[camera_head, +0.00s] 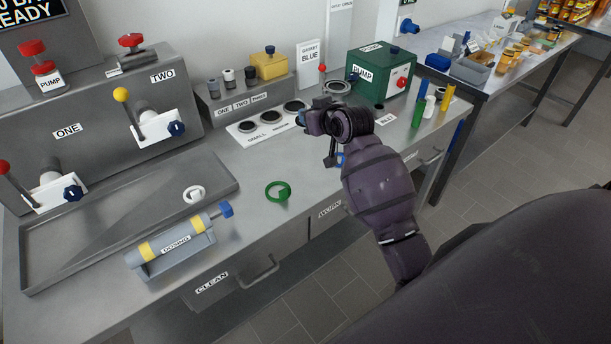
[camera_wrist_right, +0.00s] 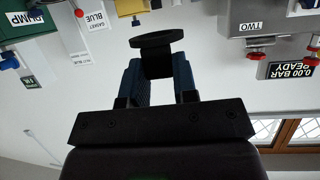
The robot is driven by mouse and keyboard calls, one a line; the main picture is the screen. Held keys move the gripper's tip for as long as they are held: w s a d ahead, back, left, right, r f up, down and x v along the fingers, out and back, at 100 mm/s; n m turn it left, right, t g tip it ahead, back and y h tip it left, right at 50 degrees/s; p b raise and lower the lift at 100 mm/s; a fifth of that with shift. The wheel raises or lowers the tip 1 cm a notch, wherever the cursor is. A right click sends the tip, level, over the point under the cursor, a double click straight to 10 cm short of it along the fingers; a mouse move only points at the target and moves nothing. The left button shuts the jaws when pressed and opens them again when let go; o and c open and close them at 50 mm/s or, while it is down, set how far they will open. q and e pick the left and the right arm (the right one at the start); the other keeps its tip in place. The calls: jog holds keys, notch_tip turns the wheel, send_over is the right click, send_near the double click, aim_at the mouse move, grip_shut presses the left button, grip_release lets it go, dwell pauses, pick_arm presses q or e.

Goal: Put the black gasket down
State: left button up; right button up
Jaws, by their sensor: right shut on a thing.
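My right gripper (camera_wrist_right: 157,70) is shut on the black gasket (camera_wrist_right: 157,39), a dark disc seen nearly edge-on beyond the fingertips in the wrist view. In the head view the right gripper (camera_head: 303,119) is over the bench, at the right end of a white board (camera_head: 258,136) with dark round spots labelled small and medium. The gasket is not clearly seen there, and I cannot tell its height above the bench. My left gripper is not in view.
A green ring (camera_head: 278,191) lies on the open bench. A white ring (camera_head: 194,194) lies in the grey tray (camera_head: 75,270), beside the dosing cylinder (camera_head: 176,244). A green pump box (camera_head: 381,75) and upright coloured cylinders (camera_head: 418,110) stand right of the gripper.

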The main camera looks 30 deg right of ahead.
aim_at(310, 181)
notch_tip(310, 181, down, 20)
jog(key=shift+r+b, duration=0.2)
jog(key=shift+b, duration=0.35)
jog(key=shift+f, duration=0.2)
jog(key=o, duration=0.9)
